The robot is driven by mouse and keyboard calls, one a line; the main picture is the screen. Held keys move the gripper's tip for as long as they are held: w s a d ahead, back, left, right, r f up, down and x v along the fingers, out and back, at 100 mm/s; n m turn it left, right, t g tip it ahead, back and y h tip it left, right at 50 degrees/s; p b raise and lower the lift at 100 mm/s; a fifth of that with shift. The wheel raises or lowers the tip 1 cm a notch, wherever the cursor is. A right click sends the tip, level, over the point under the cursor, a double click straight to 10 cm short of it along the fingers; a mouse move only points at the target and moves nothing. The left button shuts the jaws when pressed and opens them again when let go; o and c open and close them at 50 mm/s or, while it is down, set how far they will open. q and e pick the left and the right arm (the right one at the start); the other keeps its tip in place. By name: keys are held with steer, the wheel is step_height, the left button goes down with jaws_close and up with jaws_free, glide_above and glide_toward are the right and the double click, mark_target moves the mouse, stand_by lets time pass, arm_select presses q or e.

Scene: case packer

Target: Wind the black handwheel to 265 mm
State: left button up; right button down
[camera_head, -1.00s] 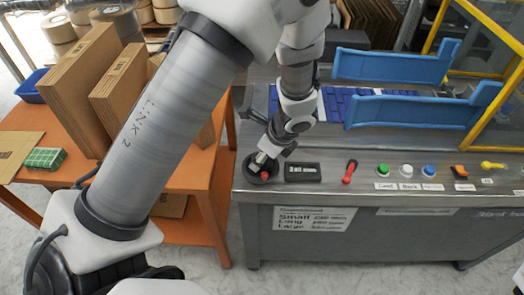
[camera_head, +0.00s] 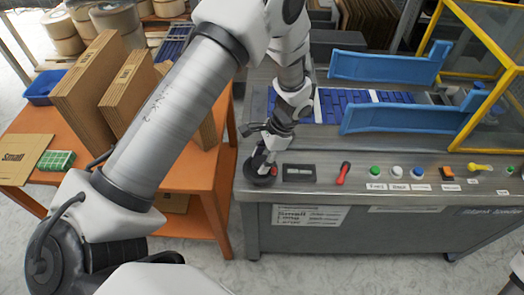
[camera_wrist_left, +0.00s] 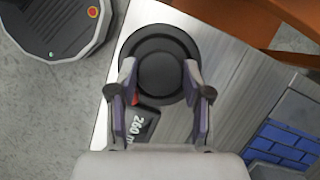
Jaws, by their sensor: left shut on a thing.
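The black handwheel (camera_head: 258,178) lies flat at the left end of the grey machine's top. In the left wrist view the round wheel (camera_wrist_left: 161,37) shows from above, with its raised hub between my fingers. My left gripper (camera_head: 267,162) points down onto it; the left wrist view shows its two fingers (camera_wrist_left: 161,80) on opposite sides of the hub, shut on the wheel. A small red part sits at one finger. The dark readout (camera_head: 299,173) is right of the wheel; in the left wrist view it (camera_wrist_left: 139,126) shows "260 m", the rest hidden by a finger. My right gripper is out of view.
Right of the readout are a red-handled lever (camera_head: 343,173) and several coloured buttons. Blue guide rails (camera_head: 400,118) stand behind them. An orange table (camera_head: 190,175) with cardboard stands close on the left. A yellow-framed guard (camera_head: 490,80) rises at the right.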

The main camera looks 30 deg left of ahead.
arm_select(q)
steer(key=shift+s+f+n, duration=0.1)
steer(key=shift+n, duration=0.4)
steer(key=o, duration=1.1)
steer(key=shift+o, duration=0.2)
steer(key=v, duration=1.2)
steer(key=shift+w+a, duration=0.2)
steer(key=shift+w, duration=0.05)
